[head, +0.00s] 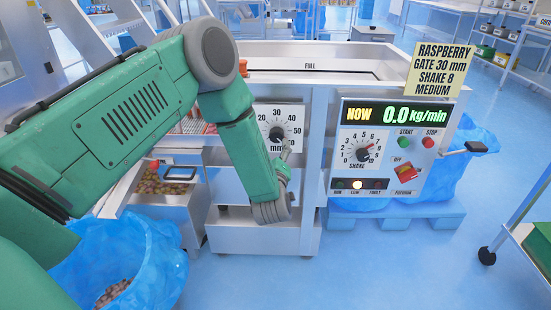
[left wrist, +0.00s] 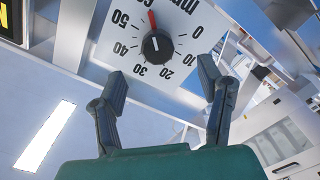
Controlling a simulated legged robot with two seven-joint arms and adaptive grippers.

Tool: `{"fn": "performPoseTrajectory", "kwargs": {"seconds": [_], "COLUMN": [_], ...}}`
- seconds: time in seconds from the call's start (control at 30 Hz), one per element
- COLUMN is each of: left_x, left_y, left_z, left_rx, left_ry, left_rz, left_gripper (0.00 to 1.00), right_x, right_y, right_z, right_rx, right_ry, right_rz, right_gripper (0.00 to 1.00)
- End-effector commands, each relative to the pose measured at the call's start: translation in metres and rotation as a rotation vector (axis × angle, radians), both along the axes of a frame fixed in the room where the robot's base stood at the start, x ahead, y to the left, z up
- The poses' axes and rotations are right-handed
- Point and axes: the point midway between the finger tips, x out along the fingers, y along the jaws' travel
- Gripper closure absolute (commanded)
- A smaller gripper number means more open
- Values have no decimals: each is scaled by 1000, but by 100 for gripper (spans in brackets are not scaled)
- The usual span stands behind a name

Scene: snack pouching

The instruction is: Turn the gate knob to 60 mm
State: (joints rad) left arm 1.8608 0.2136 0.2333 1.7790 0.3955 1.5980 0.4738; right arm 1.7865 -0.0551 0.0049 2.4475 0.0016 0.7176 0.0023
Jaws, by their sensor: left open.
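The gate knob (head: 277,133) is a black round knob on a white dial plate (head: 262,112) marked in mm, on the front of the steel machine. The left wrist view shows the knob (left wrist: 157,46) upside down, its red pointer past the 50 mark towards the top edge. My left gripper (head: 286,153) is just below and right of the knob. In the left wrist view the fingers of the left gripper (left wrist: 160,70) are spread apart and empty, clear of the knob. My right gripper is not in view.
A control panel (head: 390,150) right of the dial reads 0.0 kg/min and has a shake knob (head: 363,154). A blue-lined bin (head: 150,262) stands at lower left.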

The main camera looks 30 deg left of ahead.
Motion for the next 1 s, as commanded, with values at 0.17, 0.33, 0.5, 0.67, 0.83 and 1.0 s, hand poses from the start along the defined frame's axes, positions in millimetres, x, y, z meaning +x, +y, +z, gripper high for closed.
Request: {"fn": "performPoseTrajectory", "kwargs": {"seconds": [0.17, 0.33, 0.5, 0.67, 0.83, 1.0], "left_x": [-18, -23, -23, -23, -24, -49], "left_y": [-12, -15, -15, -15, -16, -43], "left_z": [-1, -1, -1, -1, -4, -50], "left_rx": [-1, -1, 0, 0, 0, 31], "left_ry": [1, 1, 1, 1, 15, 231], "left_rz": [-1, -1, -1, -1, -9, -145], "left_gripper": [39, 39, 39, 39, 39, 39], "right_x": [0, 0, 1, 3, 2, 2], "right_y": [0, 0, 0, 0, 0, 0], "right_z": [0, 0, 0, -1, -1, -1], "right_rx": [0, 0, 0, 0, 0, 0], "right_ry": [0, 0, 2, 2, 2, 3], "right_rz": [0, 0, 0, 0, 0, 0], "right_gripper": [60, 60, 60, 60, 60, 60]}}
